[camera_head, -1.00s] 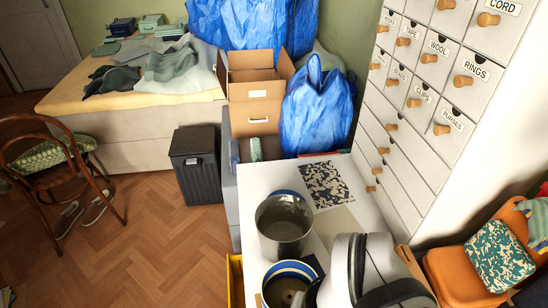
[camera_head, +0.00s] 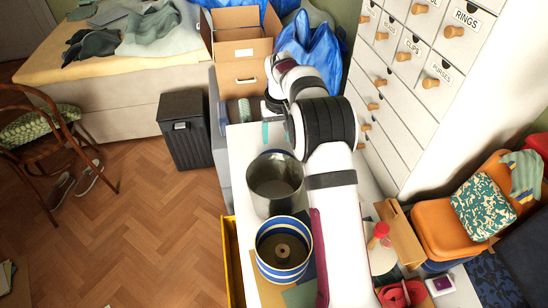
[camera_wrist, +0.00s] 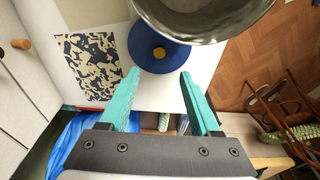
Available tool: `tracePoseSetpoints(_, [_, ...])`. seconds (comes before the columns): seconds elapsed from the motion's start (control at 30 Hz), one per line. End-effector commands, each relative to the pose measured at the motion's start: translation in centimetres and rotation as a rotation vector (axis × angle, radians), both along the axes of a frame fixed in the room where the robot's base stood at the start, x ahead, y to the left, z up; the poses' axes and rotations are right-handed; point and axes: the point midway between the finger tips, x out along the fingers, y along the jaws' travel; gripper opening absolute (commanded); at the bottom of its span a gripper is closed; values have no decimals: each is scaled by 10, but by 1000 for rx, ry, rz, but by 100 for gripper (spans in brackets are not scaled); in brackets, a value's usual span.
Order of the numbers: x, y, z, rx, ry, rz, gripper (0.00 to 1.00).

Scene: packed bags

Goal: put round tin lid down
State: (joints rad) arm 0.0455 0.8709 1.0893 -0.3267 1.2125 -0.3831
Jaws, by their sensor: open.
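The round tin lid is a blue disc with a small yellow-brown knob (camera_wrist: 158,52). In the wrist view it appears to lie flat on the white tabletop, its upper part hidden by the grey metal tin (camera_wrist: 205,20). In the head view only a blue sliver shows behind that tin (camera_head: 275,186). My gripper (camera_wrist: 159,74) is open and empty, its teal fingertips on either side of the lid's near edge in the picture. I cannot tell whether they touch it. A blue-and-white striped tin (camera_head: 283,262) stands in front of the grey one, open, with something round and brown inside.
A dark-and-cream patterned sheet (camera_wrist: 90,65) lies beside the lid. White drawers (camera_head: 400,110) rise to the right of the table (camera_head: 240,165), with a cardboard box (camera_head: 243,75) and blue bag (camera_head: 318,45) beyond its far end. My arm covers much of the tabletop.

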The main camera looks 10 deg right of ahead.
Motion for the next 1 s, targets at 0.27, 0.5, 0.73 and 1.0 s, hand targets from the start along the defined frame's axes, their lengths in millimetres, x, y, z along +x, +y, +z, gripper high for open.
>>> tracePoseSetpoints(0.27, [8, 0, -55, 0, 0, -2, 64])
tracePoseSetpoints(0.5, [14, -1, -99, 0, 1, -2, 64])
tracePoseSetpoints(0.73, [16, -2, -107, 0, -1, -3, 64])
tracePoseSetpoints(1.0, [15, -2, -107, 0, -1, -3, 26])
